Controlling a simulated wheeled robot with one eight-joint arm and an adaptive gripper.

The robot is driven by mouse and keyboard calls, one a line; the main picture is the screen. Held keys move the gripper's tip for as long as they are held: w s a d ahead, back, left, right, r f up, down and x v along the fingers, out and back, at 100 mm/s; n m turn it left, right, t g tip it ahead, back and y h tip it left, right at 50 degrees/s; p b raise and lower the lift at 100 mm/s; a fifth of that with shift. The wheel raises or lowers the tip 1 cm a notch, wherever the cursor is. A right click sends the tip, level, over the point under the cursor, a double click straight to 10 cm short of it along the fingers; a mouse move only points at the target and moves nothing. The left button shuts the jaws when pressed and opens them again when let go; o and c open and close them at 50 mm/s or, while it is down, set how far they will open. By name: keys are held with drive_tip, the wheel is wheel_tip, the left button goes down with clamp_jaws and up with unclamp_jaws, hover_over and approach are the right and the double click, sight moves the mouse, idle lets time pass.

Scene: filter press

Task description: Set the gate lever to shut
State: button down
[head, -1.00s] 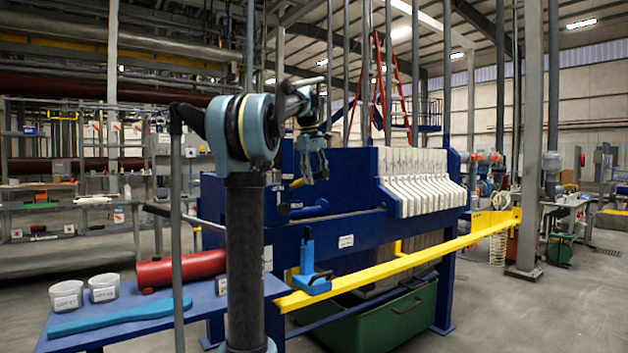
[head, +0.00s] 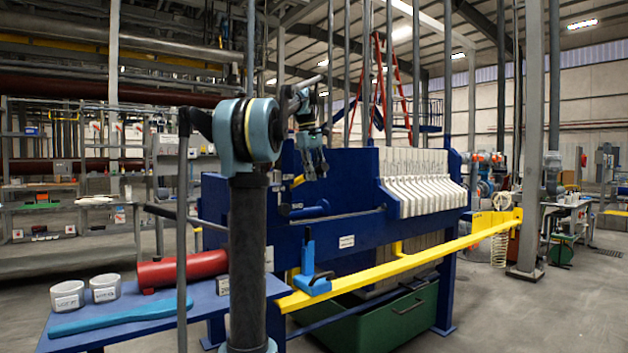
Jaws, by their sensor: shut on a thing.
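The blue filter press (head: 350,175) stands in the middle of the head view. A short yellow handle (head: 298,181), which looks like the gate lever, sticks out at its left end. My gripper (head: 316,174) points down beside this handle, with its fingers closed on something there. The handle slants up to the right toward the fingers and its far end is hidden behind them. The exact contact is too small to see. A blue horizontal handle (head: 308,210) lies just below and is apart from the gripper.
A blue lever (head: 311,262) stands on the yellow rail (head: 400,265) in front of the press. A blue table (head: 120,330) at lower left holds a red cylinder (head: 183,268), two white cups and a blue paddle (head: 120,315). A green bin (head: 390,325) sits under the press.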

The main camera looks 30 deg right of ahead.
drive_tip(key=shift+w+r+g, duration=0.2)
drive_tip(key=shift+w+r, duration=0.05)
drive_tip(key=shift+r, duration=0.25)
drive_tip(key=shift+w+r+g, duration=0.2)
drive_tip(key=shift+r, duration=0.3)
drive_tip(key=c, duration=1.2)
unclamp_jaws()
drive_tip(key=shift+c, duration=0.2)
drive_tip(key=shift+r, duration=0.1)
drive_tip(key=v, duration=1.1)
drive_tip(key=shift+a+r, duration=0.2)
drive_tip(key=shift+r, duration=0.1)
drive_tip(key=shift+w, duration=0.1)
